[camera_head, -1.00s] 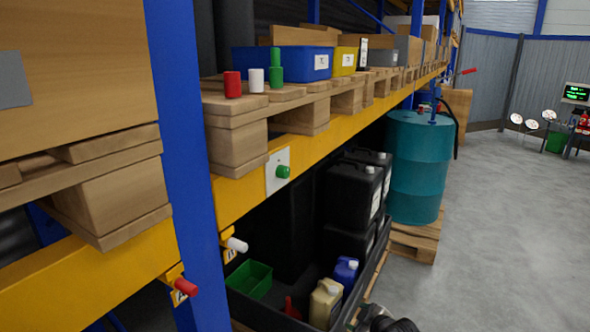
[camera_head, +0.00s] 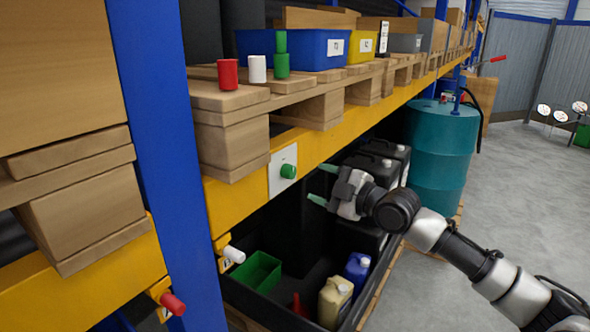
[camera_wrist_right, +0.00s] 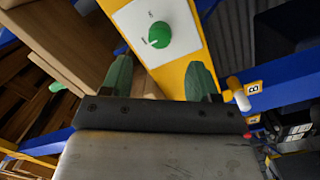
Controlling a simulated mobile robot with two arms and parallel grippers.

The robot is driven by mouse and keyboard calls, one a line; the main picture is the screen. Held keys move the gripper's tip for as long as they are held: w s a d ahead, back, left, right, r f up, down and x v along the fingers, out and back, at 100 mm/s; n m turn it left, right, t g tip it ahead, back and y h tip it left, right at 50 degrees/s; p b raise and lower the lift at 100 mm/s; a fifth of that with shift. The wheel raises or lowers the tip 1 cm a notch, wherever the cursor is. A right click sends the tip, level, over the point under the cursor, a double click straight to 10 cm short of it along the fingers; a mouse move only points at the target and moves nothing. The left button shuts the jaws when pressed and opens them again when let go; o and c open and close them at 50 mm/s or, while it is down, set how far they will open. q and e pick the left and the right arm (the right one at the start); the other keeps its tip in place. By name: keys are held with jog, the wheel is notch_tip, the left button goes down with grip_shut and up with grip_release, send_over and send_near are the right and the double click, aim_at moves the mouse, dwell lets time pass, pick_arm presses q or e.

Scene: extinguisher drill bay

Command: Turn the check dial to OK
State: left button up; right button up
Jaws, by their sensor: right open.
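The check dial is a green knob (camera_head: 288,171) on a white plate (camera_head: 277,184) fixed to the yellow shelf beam. In the right wrist view the knob (camera_wrist_right: 159,36) sits ahead of and between the fingers, with small lettering on the plate (camera_wrist_right: 133,22) too small to read surely. My right gripper (camera_head: 322,184) comes in from the right, its green fingertips apart, a little to the right of the dial and not touching it. In the right wrist view the open fingers (camera_wrist_right: 160,78) have nothing between them. My left gripper is out of view.
A white peg (camera_head: 234,254) and a red peg (camera_head: 172,303) stick out lower on the rack, near the blue upright (camera_head: 165,150). Red, white and green cylinders stand on the pallet above. A black bin with jugs (camera_head: 335,300) lies below. Open floor is at right.

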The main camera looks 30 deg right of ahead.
aim_at(293, 174)
jog(key=p+x, duration=0.3)
jog(key=x, duration=0.4)
jog(key=shift+r, duration=0.1)
jog(key=shift+w+a, duration=0.1)
jog(key=shift+w, duration=0.35)
jog(key=c, duration=0.9)
